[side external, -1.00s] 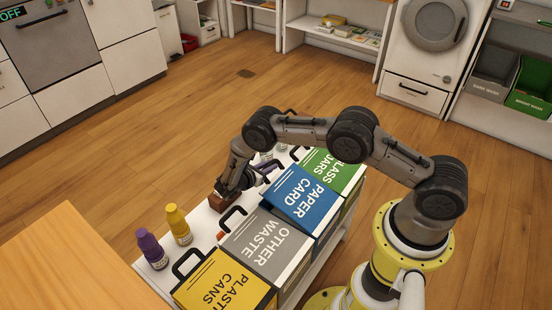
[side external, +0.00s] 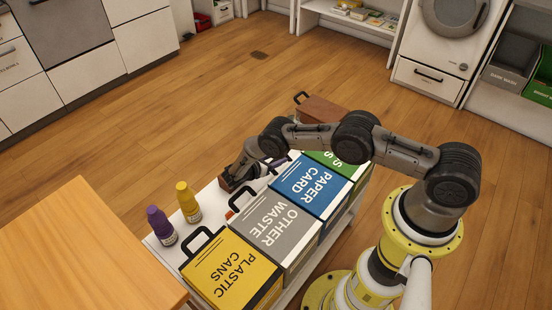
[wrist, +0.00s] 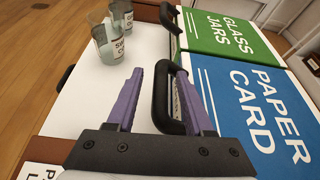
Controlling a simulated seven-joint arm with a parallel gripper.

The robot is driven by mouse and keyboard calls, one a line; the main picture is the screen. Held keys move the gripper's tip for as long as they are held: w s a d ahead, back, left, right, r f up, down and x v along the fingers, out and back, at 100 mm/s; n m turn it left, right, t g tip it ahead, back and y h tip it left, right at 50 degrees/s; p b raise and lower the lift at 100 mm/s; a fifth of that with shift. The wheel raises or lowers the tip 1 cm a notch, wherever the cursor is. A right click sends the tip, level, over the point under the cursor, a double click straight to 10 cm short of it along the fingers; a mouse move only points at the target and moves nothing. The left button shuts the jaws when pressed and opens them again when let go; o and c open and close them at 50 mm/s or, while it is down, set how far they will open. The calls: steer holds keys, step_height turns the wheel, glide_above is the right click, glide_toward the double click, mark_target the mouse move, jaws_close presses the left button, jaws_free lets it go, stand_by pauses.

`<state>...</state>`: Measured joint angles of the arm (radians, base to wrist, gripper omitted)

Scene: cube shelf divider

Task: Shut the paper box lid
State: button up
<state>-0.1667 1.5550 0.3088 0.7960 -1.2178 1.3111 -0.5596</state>
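The blue PAPER CARD lid (side external: 310,186) looks level with the lids beside it in the side view. It also shows in the wrist view (wrist: 255,110), next to the green lid. Its black handle (wrist: 163,98) sticks out from the front edge. My gripper (wrist: 173,68) has two purple fingers, spread apart. The handle lies between them as seen from the wrist, and contact with it cannot be told. Most of the paper box under the lid is hidden.
The grey OTHER WASTE box (side external: 274,235) and yellow PLASTIC CANS box (side external: 235,268) stand on one side, the green GLASS JARS box (wrist: 228,40) on the other. Purple (side external: 161,224) and yellow (side external: 187,202) bottles and glass jars (wrist: 108,45) stand on the white bench top (wrist: 95,105).

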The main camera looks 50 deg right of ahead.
steer(key=v, duration=1.3)
steer(key=shift+a+r, duration=0.15)
steer(key=shift+a, duration=0.2)
